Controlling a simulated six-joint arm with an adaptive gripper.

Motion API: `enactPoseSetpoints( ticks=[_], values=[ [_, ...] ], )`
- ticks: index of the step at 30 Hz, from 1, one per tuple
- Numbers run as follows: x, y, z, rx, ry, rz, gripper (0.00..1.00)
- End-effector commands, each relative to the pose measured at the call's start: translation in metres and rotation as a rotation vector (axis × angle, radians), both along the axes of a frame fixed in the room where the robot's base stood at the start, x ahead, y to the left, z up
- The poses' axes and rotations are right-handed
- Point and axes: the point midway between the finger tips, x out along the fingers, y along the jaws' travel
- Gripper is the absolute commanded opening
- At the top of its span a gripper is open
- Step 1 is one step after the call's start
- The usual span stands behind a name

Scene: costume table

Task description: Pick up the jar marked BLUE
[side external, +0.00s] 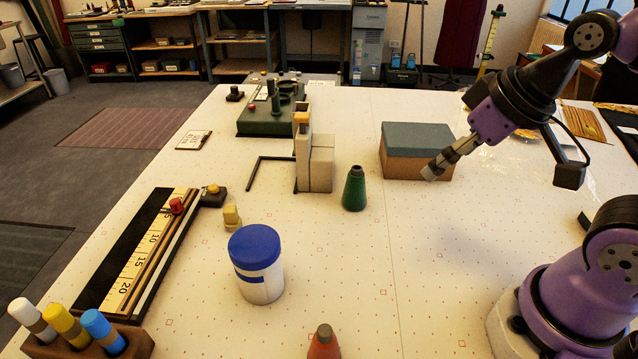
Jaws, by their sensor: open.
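A white jar (262,284) with a blue lid and a blue band stands upright on the white table (350,270), left of the picture's centre. No lettering can be read on it. My gripper (430,174) is in the air at the upper right, in front of the box in the picture, pointing down and left. It is well apart from the jar, to its right and higher in the picture. Its jaws are open and I see nothing between them.
A green cone (354,190) and a grey-lidded cardboard box (418,155) stand between jar and gripper or behind. A red cone (324,343) is in front. The table right of the jar is clear.

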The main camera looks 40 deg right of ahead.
Motion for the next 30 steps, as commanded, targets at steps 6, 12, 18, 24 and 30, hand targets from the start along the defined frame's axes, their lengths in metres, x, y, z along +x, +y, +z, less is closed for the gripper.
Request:
enactPoseSetpoints(
  ticks=[6, 12, 18, 24, 30],
  values=[
    [0.0, 0.0, 0.0, 0.0, 0.0, 0.0, 1.0],
    [0.012, 0.01, -0.012, 0.078, 0.033, -0.053, 1.0],
    [0.044, 0.056, -0.058, 0.468, 0.2, -0.318, 1.0],
    [0.065, 0.11, -0.092, 1.024, 0.532, -0.774, 1.0],
    [0.082, 0.135, -0.095, 1.452, 0.898, -1.213, 1.0]
  ],
)
